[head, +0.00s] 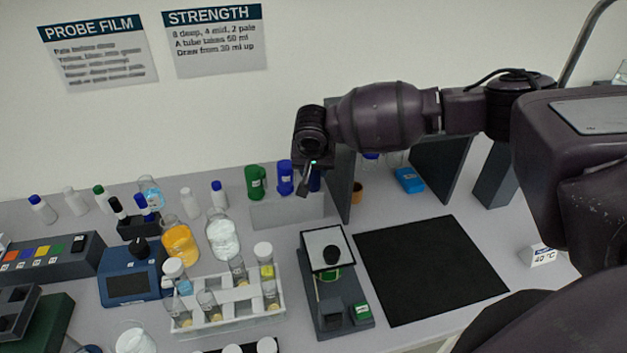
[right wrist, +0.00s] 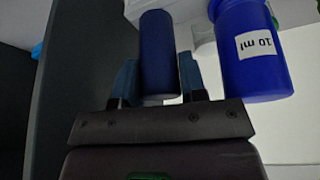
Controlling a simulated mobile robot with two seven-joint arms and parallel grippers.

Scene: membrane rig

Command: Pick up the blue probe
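My right gripper (head: 308,184) is above the grey step (head: 285,212) at the back of the bench. In the right wrist view its fingers (right wrist: 160,82) stand on both sides of a dark blue cylinder (right wrist: 158,55), close to its sides. I cannot tell whether they grip it. It also shows beside the gripper in the head view (head: 315,180). I cannot tell whether this cylinder is the blue probe. A blue-topped piece (head: 141,202) stands beside a black-topped one in a small black holder (head: 138,228) on the left. My left gripper is out of view.
A blue 10 ml cup (right wrist: 247,50) stands close beside the cylinder; a green cup (head: 256,182) is farther left. An upright dark panel (head: 342,185) is just right of the gripper. A white tube rack (head: 230,305) and flasks stand in front. The black mat (head: 430,268) is clear.

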